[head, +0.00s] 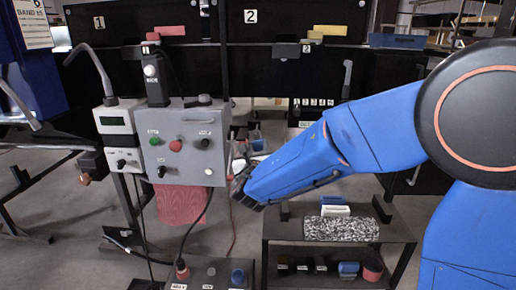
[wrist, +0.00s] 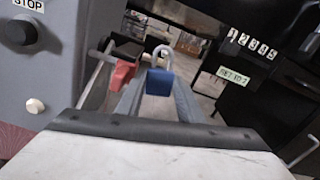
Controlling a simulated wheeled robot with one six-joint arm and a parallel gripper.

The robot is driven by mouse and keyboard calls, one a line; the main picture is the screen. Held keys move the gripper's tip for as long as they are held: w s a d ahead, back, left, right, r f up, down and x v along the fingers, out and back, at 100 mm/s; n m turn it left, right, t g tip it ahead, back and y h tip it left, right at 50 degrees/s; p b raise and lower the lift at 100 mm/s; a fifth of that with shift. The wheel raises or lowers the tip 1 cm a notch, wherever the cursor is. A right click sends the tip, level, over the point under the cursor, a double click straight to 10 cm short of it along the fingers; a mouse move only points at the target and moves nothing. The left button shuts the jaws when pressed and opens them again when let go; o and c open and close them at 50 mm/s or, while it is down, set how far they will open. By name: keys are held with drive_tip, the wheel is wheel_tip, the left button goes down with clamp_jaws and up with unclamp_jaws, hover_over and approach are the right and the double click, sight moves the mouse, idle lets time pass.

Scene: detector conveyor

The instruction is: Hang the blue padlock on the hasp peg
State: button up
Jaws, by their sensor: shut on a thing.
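The blue padlock (wrist: 159,82) shows in the wrist view with its silver shackle pointing up. My gripper (wrist: 158,97) is shut on the padlock body between its fingertips, and the shackle is free above. In the head view my gripper (head: 240,184) is close to the right side of the grey control box (head: 186,145); the padlock cannot be made out there. I cannot clearly make out the hasp peg in either view. A red object (wrist: 122,73) and a dark bar show left of the padlock in the wrist view.
The control box with a stop button (wrist: 20,31) and a pale knob (wrist: 35,106) is close on the left in the wrist view. A low cart (head: 284,228) with a speckled block (head: 341,229) stands below my arm. A black cabinet (head: 300,55) stands behind.

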drive_tip(key=o, duration=1.3)
drive_tip(key=shift+c, duration=0.2)
